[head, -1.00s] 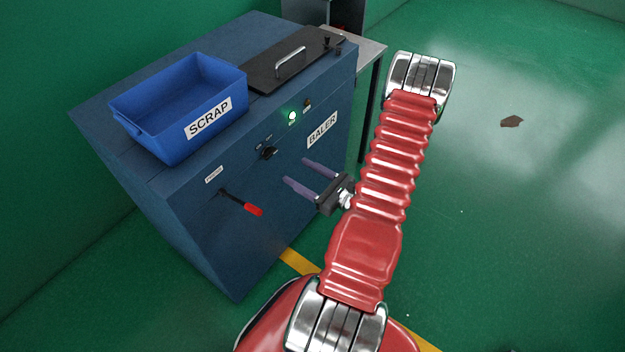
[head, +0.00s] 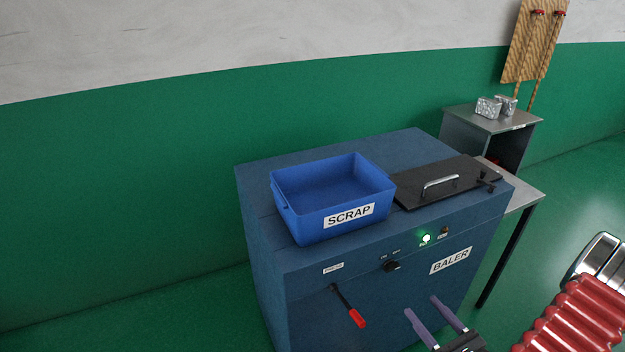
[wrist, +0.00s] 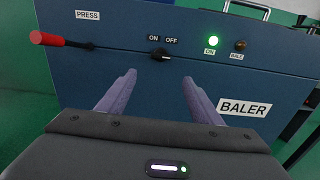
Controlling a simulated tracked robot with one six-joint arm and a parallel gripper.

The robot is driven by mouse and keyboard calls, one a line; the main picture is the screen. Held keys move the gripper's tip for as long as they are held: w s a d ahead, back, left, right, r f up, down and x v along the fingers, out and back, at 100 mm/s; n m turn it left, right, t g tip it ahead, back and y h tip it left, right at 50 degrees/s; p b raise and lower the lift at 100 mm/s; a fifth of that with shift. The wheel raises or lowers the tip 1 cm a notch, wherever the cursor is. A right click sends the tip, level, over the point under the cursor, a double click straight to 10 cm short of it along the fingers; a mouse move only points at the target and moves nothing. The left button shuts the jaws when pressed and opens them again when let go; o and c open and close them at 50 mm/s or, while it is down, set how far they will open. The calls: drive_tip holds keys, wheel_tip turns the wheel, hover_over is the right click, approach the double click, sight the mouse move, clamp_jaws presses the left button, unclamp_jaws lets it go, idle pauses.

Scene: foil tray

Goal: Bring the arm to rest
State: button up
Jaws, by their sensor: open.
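My gripper (head: 436,319) is at the lower right of the head view, in front of the baler's face. Its two purple fingers are spread apart with nothing between them, and in the wrist view (wrist: 157,93) they point at the baler's front panel. Part of my red arm shows at the lower right corner of the head view. The blue baler (head: 290,300) stands ahead, its green lamp (head: 426,238) lit. The red-handled press lever (head: 350,307) slants downward on the front, and the on/off knob (head: 392,266) is to its right.
An empty blue scrap bin (head: 310,228) sits on the baler beside the closed black lid (head: 445,184). A grey table (head: 522,188) stands to the right, and a cabinet (head: 490,121) behind holds foil blocks (head: 488,108). The green floor at right looks open.

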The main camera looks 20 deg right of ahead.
drive_tip(key=w+a+r+n+g+y, duration=0.2)
drive_tip(key=a+r+n+g+y, duration=0.45)
drive_tip(key=a+n, duration=0.5)
drive_tip(key=w+a+r+n+g+y, duration=0.2)
drive_tip(key=a+r+n+g+y, duration=0.2)
drive_tip(key=a+r+n+g, duration=0.8)
drive_tip(key=s+a+r+n+t+h, duration=0.6)
drive_tip(key=a+r+n+h, duration=0.3)
drive_tip(key=r+n+h, duration=0.1)
drive_tip(key=shift+s+a+r+n+h, duration=0.25)
drive_tip(key=shift+r+n+h, duration=0.25)
drive_tip(key=shift+n, duration=0.65)
drive_tip(key=shift+f, duration=0.1)
drive_tip(key=shift+c, duration=0.3)
